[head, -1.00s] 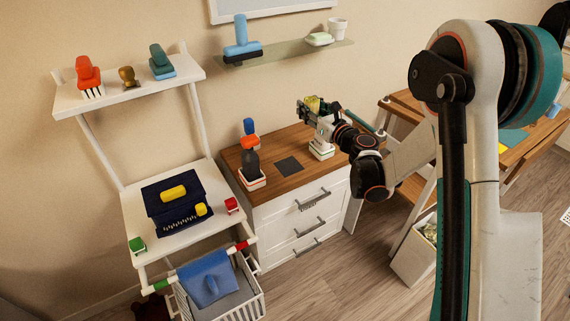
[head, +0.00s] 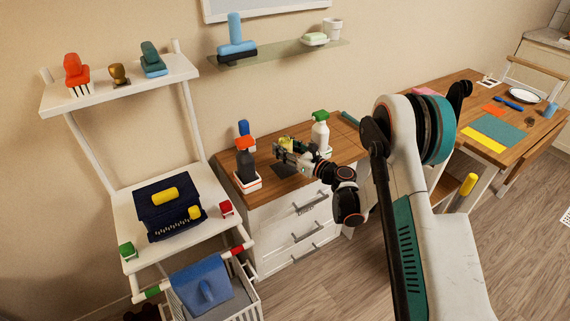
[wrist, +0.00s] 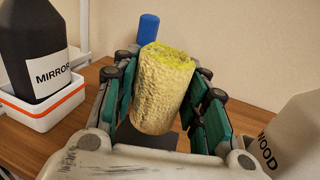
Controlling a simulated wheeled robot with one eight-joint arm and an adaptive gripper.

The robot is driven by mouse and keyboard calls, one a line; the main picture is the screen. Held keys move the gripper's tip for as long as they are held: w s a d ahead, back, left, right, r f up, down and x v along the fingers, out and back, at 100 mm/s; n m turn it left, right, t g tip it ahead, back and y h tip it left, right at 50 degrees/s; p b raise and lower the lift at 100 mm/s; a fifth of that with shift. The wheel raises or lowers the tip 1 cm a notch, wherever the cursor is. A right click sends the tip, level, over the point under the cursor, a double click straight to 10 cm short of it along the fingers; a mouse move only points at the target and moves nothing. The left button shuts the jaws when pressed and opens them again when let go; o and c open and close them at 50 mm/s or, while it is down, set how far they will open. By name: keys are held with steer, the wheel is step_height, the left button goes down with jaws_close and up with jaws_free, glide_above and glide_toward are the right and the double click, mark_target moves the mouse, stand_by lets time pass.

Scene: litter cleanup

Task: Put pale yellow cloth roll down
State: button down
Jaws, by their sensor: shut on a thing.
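The pale yellow cloth roll (wrist: 163,90) stands nearly upright, slightly tilted, between the green-padded fingers of my gripper (wrist: 160,100) in the wrist view. My gripper is shut on it. In the head view the roll (head: 286,144) shows small at the end of my gripper (head: 284,150), over the wooden top of the white drawer cabinet (head: 335,128). A dark square (head: 285,170) lies on the cabinet top just below the gripper. It also shows partly behind the roll in the wrist view (wrist: 150,138). I cannot tell whether the roll touches it.
A dark bottle marked MIRROR (wrist: 35,50) stands in a white-and-orange tray (wrist: 40,108) left of the gripper. A blue-topped thing (wrist: 148,28) is behind the roll. A white bottle marked WOOD (wrist: 290,125) is close on the right. A wall shelf (head: 280,53) hangs above.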

steer(key=shift+f+b, duration=0.9)
steer(key=shift+f, duration=1.8)
steer(key=shift+r, duration=0.1)
steer(key=c, duration=1)
jaws_free()
steer(key=shift+o, duration=0.2)
